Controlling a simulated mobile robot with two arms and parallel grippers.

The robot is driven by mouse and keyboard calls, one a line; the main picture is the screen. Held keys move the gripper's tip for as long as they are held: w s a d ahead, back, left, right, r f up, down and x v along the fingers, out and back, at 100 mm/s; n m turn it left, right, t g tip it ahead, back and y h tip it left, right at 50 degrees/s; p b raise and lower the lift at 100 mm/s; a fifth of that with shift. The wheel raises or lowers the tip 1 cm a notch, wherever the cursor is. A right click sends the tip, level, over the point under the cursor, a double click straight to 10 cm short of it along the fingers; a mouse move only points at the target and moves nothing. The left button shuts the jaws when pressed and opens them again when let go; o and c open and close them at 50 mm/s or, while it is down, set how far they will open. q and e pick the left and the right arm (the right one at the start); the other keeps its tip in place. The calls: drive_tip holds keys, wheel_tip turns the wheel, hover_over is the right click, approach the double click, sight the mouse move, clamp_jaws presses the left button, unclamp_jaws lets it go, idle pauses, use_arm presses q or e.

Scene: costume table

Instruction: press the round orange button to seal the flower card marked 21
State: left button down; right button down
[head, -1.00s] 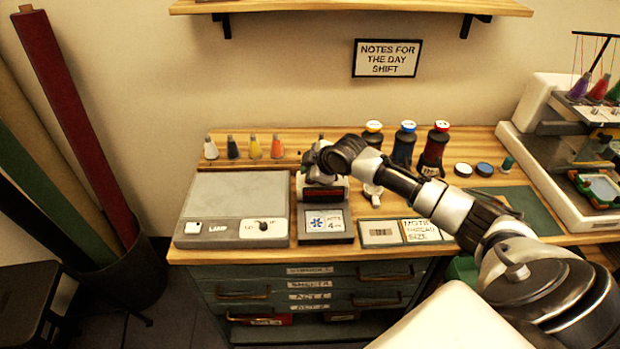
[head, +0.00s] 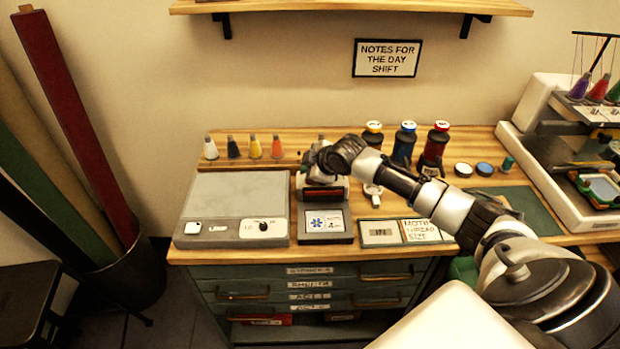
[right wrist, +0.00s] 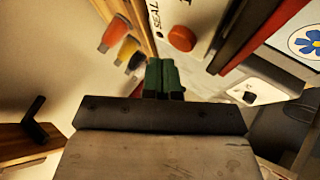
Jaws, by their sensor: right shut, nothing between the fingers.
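The round orange button (right wrist: 182,38) shows in the right wrist view on a pale panel beside the word SEAL. My right gripper (right wrist: 163,66) is shut and empty, its green fingertips just below and left of the button in that view; they look apart from it. In the head view my right gripper (head: 317,163) is over the back of the small grey sealing device and hides the button. The card with a blue flower (head: 323,222) lies in the device's front tray; its number is too small to read. It also shows in the right wrist view (right wrist: 307,42). My left gripper is not in view.
A grey flat machine (head: 240,200) with a knob stands left of the device. Small thread cones (head: 254,147) and large spools (head: 404,145) stand behind. A label tile (head: 380,233) lies to the right, near a green mat (head: 520,205).

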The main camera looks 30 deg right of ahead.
drive_tip(key=shift+f, duration=0.15)
drive_tip(key=shift+f, duration=0.3)
drive_tip(key=shift+f, duration=0.4)
idle(0.6)
drive_tip(key=shift+r, duration=0.1)
drive_tip(key=shift+r+p, duration=0.75)
drive_tip(key=shift+p, duration=0.05)
wheel_tip(320, 180, up, 5)
drive_tip(key=p, duration=0.5)
drive_tip(key=shift+r, duration=0.1)
idle(0.6)
